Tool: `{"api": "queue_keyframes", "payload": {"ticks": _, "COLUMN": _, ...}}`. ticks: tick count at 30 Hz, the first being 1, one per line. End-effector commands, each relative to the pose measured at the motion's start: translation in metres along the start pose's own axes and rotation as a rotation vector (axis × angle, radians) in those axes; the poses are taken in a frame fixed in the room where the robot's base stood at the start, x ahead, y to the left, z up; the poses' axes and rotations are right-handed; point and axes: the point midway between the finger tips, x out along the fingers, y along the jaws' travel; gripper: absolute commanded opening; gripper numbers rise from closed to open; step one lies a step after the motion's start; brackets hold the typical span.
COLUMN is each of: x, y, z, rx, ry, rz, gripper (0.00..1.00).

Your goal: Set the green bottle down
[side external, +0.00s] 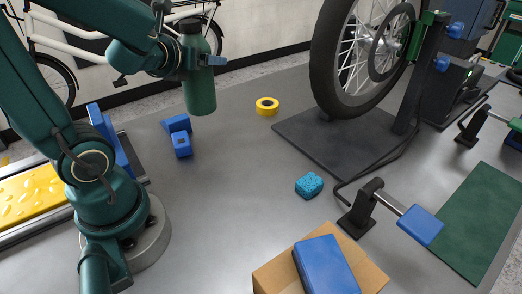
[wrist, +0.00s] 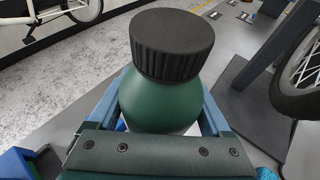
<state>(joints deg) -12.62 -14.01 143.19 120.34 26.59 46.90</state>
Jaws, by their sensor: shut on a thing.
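The green bottle (side external: 199,92) is upright in my gripper (side external: 207,61), towards the back of the grey bench in the side view. My gripper is shut around its upper part. The bottle appears to hang above the bench, but the gap under its base is hard to judge. In the wrist view, the bottle's green shoulder (wrist: 160,106) and black ribbed cap (wrist: 172,43) sit between the blue fingers of my gripper (wrist: 165,118). Its lower part is hidden there.
A yellow tape roll (side external: 267,106) and blue blocks (side external: 181,144) lie near the bottle. A blue sponge (side external: 309,185) lies mid-bench. A wheel (side external: 322,80) stands over a dark plate (side external: 330,150) to the right. A cardboard box (side external: 271,277) is in front. Bare bench lies between.

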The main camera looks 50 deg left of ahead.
Motion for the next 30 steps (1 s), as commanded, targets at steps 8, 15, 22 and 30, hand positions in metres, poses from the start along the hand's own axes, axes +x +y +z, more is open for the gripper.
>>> {"api": "queue_keyframes", "payload": {"ticks": 8, "x": 0.005, "y": -0.03, "z": -0.008, "rx": 0.013, "ry": -0.006, "rz": -0.032, "gripper": 0.0}}
{"api": "queue_keyframes", "payload": {"ticks": 15, "x": 0.014, "y": -0.06, "z": -0.024, "rx": 0.014, "ry": -0.008, "rz": -0.03, "gripper": 0.0}}
{"api": "queue_keyframes", "payload": {"ticks": 22, "x": 0.024, "y": -0.09, "z": -0.038, "rx": 0.01, "ry": -0.01, "rz": -0.027, "gripper": 0.0}}
{"api": "queue_keyframes", "payload": {"ticks": 30, "x": 0.034, "y": -0.119, "z": -0.054, "rx": 0.007, "ry": -0.011, "rz": -0.025, "gripper": 0.0}}
